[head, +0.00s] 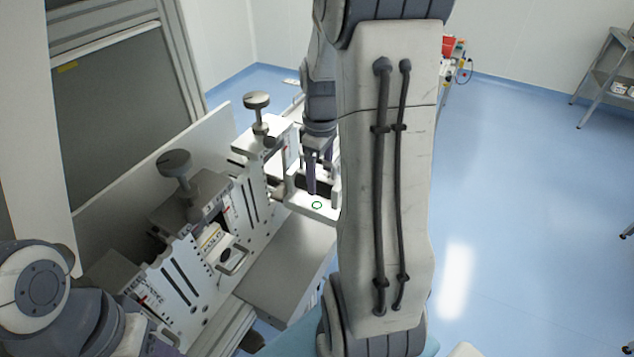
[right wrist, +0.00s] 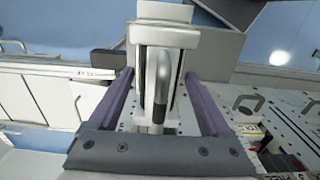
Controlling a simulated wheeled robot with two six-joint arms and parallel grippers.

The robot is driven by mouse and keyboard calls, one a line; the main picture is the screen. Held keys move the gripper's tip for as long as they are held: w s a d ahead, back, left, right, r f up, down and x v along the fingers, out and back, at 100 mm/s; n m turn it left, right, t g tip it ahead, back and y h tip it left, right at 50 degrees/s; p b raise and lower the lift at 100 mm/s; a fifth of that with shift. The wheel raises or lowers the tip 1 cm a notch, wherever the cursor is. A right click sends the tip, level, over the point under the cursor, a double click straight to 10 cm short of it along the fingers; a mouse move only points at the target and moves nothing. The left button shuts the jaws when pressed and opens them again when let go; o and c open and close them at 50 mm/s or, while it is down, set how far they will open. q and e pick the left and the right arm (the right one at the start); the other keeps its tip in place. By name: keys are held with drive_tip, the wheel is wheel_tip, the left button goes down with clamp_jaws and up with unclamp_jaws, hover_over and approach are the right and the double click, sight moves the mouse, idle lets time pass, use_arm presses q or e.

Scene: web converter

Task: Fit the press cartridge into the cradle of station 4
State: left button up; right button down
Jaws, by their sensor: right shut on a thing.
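The press cartridge (head: 317,207) is a white block with a dark slot, a loop handle and a green ring mark. My right gripper (head: 316,178) is shut on it beside the far end of the row of stations. In the right wrist view the cartridge (right wrist: 166,37) and its grey handle (right wrist: 160,85) lie between the purple fingers of the right gripper (right wrist: 160,75). I cannot tell which station is 4, and its cradle cannot be made out. My left arm shows at the lower left, but its gripper is out of view.
Slotted white station plates (head: 238,205) run diagonally, with black knobs (head: 257,101) above. A handled unit (head: 232,259) sits at a nearer station. A grey box-shaped ledge (head: 290,262) lies in front. Blue floor (head: 520,200) is open to the right; a shelf rack (head: 608,75) stands far right.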

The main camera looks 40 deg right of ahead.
sight(318, 184)
drive_tip(key=shift+w+a+f, duration=0.15)
drive_tip(key=shift+w, duration=0.1)
drive_tip(key=shift+f, duration=0.25)
wheel_tip(318, 184, down, 2)
drive_tip(key=shift+s+f+p, duration=0.1)
drive_tip(key=shift+f+p, duration=0.1)
drive_tip(key=shift+p, duration=0.35)
drive_tip(key=shift+s+f, duration=0.1)
drive_tip(key=shift+f, duration=0.55)
drive_tip(key=shift+c, duration=1.1)
unclamp_jaws()
drive_tip(key=shift+a, duration=0.1)
drive_tip(key=shift+o, duration=1.1)
drive_tip(key=shift+f, duration=0.1)
drive_tip(key=shift+r, duration=0.6)
wheel_tip(318, 184, up, 11)
drive_tip(key=shift+r+b, duration=0.1)
drive_tip(key=shift+b, duration=0.6)
